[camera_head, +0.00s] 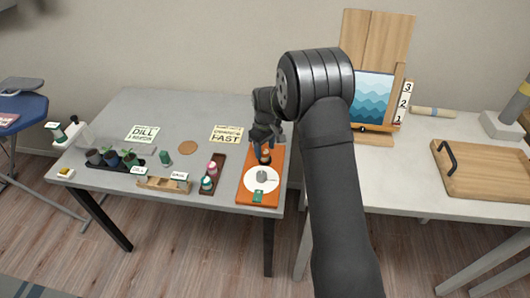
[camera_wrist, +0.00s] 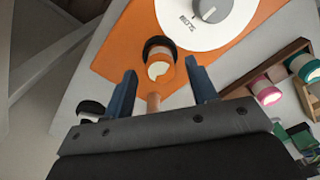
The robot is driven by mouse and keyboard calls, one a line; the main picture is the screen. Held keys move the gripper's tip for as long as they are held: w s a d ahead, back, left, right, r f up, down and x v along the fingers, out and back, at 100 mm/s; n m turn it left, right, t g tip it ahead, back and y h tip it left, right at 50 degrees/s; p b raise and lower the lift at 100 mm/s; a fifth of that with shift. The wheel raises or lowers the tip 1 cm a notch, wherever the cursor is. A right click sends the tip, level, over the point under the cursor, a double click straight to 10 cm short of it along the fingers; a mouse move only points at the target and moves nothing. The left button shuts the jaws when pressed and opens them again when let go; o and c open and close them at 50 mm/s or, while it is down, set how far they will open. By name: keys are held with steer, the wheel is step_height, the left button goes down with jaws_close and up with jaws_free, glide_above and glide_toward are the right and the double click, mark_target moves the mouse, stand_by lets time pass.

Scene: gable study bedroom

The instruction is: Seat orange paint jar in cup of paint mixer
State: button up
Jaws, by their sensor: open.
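The paint mixer (camera_head: 247,190) is an orange board near the right edge of the grey table. It carries a white dial with a grey knob, also in the wrist view (camera_wrist: 205,22). The orange paint jar (camera_wrist: 160,70), with a pale patch, shows in the wrist view against a black round part (camera_wrist: 159,44) on the orange board. Whether that part is the cup or the jar's lid, and whether the jar is seated, I cannot tell. My gripper (camera_wrist: 160,70) is open. Its blue fingers are on either side of the jar, with gaps visible. In the head view my wrist partly hides the jar.
A brown rack (camera_head: 219,172) with a pink jar (camera_head: 212,168) and a teal jar (camera_head: 207,184) stands left of the mixer. A tan peg (camera_wrist: 153,102) shows between my fingers. A black-and-white object (camera_wrist: 92,108) lies beyond the left finger. A separate table (camera_head: 400,185) is at right.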

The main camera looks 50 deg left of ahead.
mark_target(265, 152)
step_height(265, 152, up, 10)
steer(key=shift+f, duration=0.15)
stand_by(0.3)
step_height(265, 152, down, 12)
steer(key=shift+a+r, duration=0.1)
steer(key=shift+r, duration=1.75)
